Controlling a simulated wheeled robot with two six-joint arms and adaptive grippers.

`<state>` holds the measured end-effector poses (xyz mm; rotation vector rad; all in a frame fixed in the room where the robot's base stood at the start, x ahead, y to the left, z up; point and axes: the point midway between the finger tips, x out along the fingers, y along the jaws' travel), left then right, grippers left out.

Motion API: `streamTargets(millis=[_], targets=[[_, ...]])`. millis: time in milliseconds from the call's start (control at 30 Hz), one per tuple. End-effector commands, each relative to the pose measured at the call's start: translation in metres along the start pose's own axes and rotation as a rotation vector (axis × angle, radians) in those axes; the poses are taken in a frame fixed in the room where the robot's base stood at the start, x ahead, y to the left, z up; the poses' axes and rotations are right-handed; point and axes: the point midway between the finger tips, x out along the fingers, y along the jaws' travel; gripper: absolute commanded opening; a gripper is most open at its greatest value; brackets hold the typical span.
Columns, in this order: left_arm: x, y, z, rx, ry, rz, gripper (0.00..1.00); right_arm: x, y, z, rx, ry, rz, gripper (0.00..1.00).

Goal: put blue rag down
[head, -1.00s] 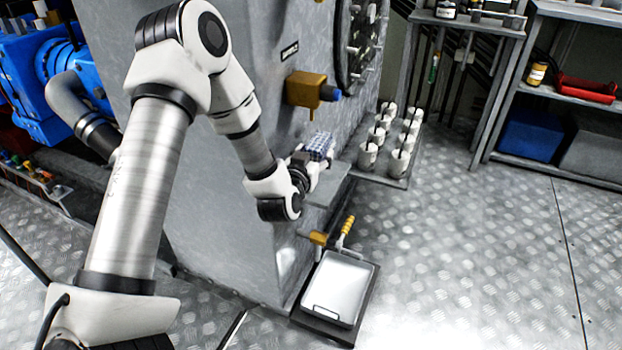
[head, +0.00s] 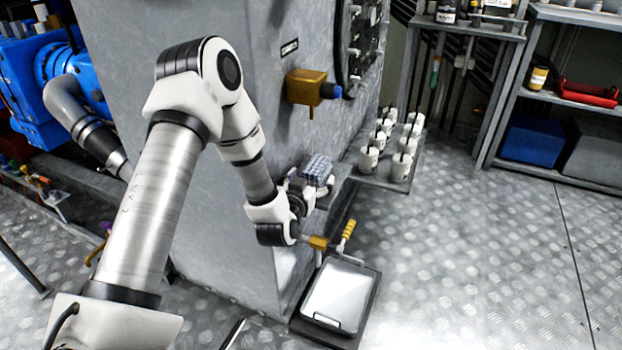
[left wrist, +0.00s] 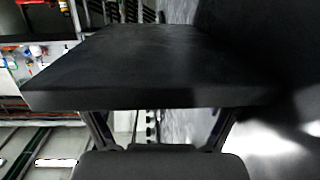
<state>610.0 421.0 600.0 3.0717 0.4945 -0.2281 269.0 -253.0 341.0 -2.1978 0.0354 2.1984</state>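The blue rag (head: 317,169), a small blue-and-white checked block, is at the end of my left gripper (head: 308,184) in the head view. The gripper appears shut on it, beside the grey machine wall and close to a narrow grey ledge (head: 338,194). The gripper hides most of the ledge under the rag, so I cannot tell whether they touch. In the left wrist view a broad dark slab (left wrist: 150,70), probably the rag in shadow, lies across the fingers (left wrist: 157,130). My right gripper is not in view.
A metal tray (head: 340,297) stands on the floor below, with a yellow-handled valve (head: 347,232) above it. A brass valve block (head: 306,87) sticks out of the wall above. Several white cups (head: 386,150) stand behind on a low shelf. The floor at right is clear.

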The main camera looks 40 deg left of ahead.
Motion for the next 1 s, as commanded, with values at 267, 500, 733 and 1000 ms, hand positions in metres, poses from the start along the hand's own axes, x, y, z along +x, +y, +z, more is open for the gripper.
streamTargets(millis=[267,500,733,1000], targets=[[-0.002,0.000,-0.004,0.000,0.000,0.000,0.89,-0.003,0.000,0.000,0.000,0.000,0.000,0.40],[-0.049,0.000,-0.004,0.000,-0.006,0.001,0.89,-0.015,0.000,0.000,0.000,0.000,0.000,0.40],[-0.104,0.000,-0.002,0.000,-0.006,0.001,0.89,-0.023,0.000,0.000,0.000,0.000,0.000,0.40],[-0.127,0.022,0.046,0.024,-0.179,0.074,0.89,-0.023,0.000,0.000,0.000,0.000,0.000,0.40]])
